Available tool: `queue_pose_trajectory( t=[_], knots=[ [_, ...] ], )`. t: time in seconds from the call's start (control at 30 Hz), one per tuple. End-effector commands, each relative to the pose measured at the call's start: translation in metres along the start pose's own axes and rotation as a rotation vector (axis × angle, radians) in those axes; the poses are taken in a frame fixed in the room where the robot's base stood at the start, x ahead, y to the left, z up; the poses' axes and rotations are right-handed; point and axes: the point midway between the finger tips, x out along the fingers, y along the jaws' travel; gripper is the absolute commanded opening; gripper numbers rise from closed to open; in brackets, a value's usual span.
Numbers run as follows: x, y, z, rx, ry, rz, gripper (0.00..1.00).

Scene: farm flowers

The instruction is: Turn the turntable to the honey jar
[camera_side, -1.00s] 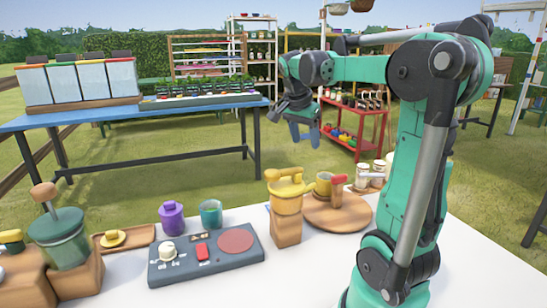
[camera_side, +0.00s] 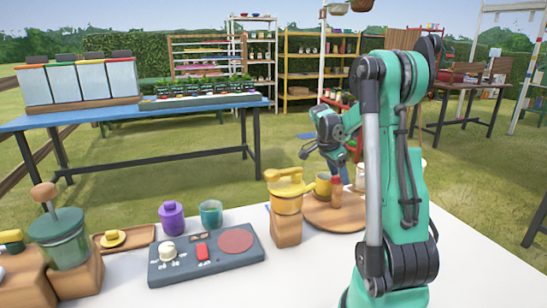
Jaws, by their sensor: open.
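The turntable (camera_side: 322,217) is a round wooden disc on the white table, at centre right in the side view. A pale jar (camera_side: 360,176) is partly visible behind, beside my arm. I cannot tell which item is the honey jar. My arm hides the turntable's right side. My gripper (camera_side: 326,158) is open and empty, above the mug and post, with its fingers spread. It appears clear of both.
A yellow pump-like device (camera_side: 288,187) on a wooden block stands just left of the turntable. A grey control panel (camera_side: 205,255), a teal cup (camera_side: 211,213) and a purple jar (camera_side: 171,216) are further left. The white table's front right is clear.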

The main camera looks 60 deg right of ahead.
Motion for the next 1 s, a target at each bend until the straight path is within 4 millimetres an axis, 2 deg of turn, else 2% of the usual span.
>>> queue_pose_trajectory(
  t=[0.27, 0.4, 0.47, 1.0],
  knots=[
    [0.0022, 0.0000, 0.0000, -0.001, 0.000, 0.000, 0.54],
    [0.0021, 0.0000, 0.0000, -0.001, 0.000, 0.000, 0.14],
    [0.0020, 0.0000, 0.0000, -0.001, 0.000, 0.000, 0.00],
    [0.0017, 0.0003, 0.0000, -0.001, 0.000, 0.001, 0.00]
  ],
)
